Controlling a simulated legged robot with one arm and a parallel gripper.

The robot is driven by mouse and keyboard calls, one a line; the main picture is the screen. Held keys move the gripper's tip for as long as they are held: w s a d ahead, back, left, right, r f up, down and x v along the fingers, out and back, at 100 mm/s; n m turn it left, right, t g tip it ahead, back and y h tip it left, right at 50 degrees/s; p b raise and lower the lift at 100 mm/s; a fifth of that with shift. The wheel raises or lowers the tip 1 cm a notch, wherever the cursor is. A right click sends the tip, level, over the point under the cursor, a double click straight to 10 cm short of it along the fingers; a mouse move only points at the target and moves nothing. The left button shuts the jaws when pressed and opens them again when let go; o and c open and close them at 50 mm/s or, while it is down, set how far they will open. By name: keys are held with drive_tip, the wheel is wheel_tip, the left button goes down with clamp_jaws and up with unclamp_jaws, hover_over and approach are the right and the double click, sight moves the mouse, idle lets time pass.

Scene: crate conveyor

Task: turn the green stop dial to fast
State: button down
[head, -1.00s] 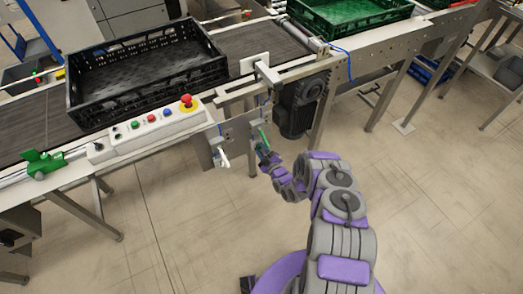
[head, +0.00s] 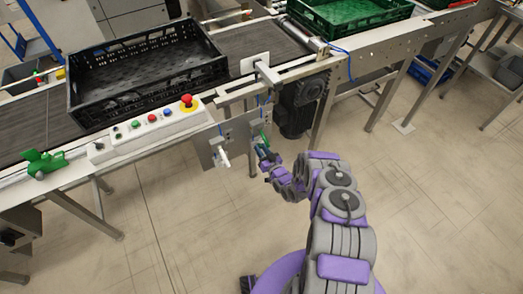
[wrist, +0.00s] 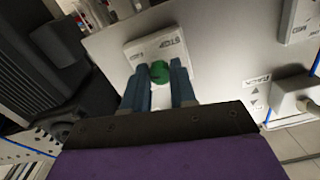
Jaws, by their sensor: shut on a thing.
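The green stop dial (wrist: 160,73) sits on a small white plate (wrist: 147,50) with printed labels, on a grey metal panel, in the wrist view. My gripper (wrist: 159,80) is shut on the dial, with one blue finger on each side of it. In the head view my gripper (head: 262,153) is at the panel under the conveyor's edge, and a bit of the green dial (head: 265,138) shows just above it. The print on the plate is too blurred to read fully, so I cannot tell the dial's setting.
A white-handled control (head: 222,158) is left of my gripper on the same panel. A dark motor (head: 300,105) hangs close on the right. A button box with a red emergency button (head: 187,102) and a black crate (head: 150,98) are above left. The floor below is clear.

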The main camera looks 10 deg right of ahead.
drive_tip(key=shift+m, duration=1.1)
drive_tip(key=c, duration=0.9)
unclamp_jaws()
drive_tip(key=shift+s, duration=0.1)
drive_tip(key=p+v, duration=0.1)
drive_tip(key=v, duration=1.6)
drive_tip(key=shift+d, duration=0.1)
